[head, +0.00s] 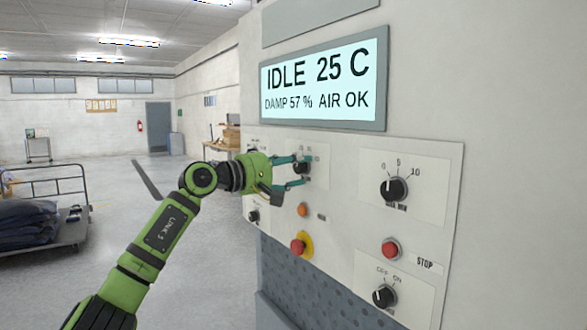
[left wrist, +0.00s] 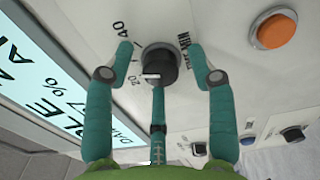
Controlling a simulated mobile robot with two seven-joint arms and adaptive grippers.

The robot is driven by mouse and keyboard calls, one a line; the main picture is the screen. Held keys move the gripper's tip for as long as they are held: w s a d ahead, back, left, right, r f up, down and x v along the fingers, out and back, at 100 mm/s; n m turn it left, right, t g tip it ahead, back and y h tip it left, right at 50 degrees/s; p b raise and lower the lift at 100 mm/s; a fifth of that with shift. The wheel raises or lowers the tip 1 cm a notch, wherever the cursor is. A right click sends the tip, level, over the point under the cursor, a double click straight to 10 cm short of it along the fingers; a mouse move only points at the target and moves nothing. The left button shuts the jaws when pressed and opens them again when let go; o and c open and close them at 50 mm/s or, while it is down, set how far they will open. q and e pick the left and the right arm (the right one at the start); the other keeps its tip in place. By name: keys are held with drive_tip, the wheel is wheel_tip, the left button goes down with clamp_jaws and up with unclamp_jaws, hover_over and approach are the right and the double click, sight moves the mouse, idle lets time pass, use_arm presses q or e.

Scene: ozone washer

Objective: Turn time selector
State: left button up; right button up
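A black selector knob (head: 302,167) sits on the white control panel, with marks around it. In the left wrist view the same knob (left wrist: 160,64) shows a 20 and a 40 on its scale and a label ending in MIN; its white mark is on the side near the 20. In the left wrist view the gripper (left wrist: 160,62) shows a gap between each fingertip and the knob. My right gripper is not in view.
Another black knob (head: 393,189), with a 0, 5, 10 scale, is at the right. Below are an orange button (head: 302,209), a red emergency button (head: 299,246), a red stop button (head: 391,249) and an off/on knob (head: 384,296). The display (head: 325,80) reads IDLE 25 C.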

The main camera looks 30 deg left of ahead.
use_arm(q)
drive_tip(key=v, duration=1.2)
idle(0.5)
